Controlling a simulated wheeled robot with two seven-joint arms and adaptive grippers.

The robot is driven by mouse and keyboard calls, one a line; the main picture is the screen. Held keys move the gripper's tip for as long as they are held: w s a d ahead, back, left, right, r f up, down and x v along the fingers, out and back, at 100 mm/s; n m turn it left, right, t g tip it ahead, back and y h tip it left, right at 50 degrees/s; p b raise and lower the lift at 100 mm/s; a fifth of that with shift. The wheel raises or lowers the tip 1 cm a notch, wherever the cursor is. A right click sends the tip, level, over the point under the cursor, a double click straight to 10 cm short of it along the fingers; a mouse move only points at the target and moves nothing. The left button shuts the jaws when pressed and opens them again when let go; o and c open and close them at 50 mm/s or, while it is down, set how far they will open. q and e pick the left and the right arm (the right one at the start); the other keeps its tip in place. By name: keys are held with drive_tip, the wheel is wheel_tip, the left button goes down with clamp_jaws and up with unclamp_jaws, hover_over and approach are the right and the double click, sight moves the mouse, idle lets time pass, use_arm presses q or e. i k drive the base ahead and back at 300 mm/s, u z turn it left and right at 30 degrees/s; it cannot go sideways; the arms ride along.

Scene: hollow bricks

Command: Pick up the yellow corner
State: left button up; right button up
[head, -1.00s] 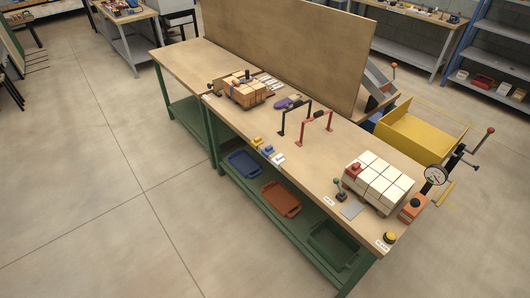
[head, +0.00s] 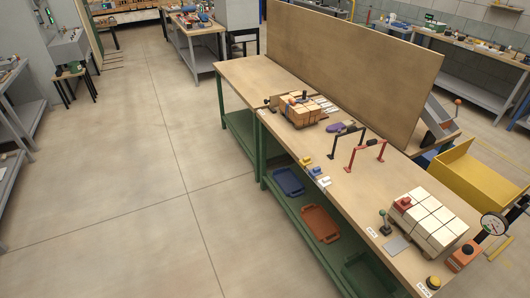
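A small yellow piece (head: 306,160), which looks like the yellow corner, lies near the front edge of the long workbench (head: 342,192). A small blue piece (head: 314,171) and a small white piece (head: 323,182) lie in a row beside it. The yellow piece is too small to make out its exact shape. Neither of my grippers is in view.
White blocks (head: 430,218) with a red piece stand at the bench's near end, and orange-brown blocks (head: 301,109) farther back. Black (head: 346,141) and red (head: 364,154) frames stand mid-bench. A tall board (head: 345,65) lines the back. Open floor (head: 130,200) lies left.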

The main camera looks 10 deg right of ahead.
sight(306, 161)
drive_tip(key=u, duration=0.45)
drive_tip(key=i, duration=1)
drive_tip(key=z, duration=0.35)
drive_tip(key=i, duration=1.2)
drive_tip(key=z, duration=0.85)
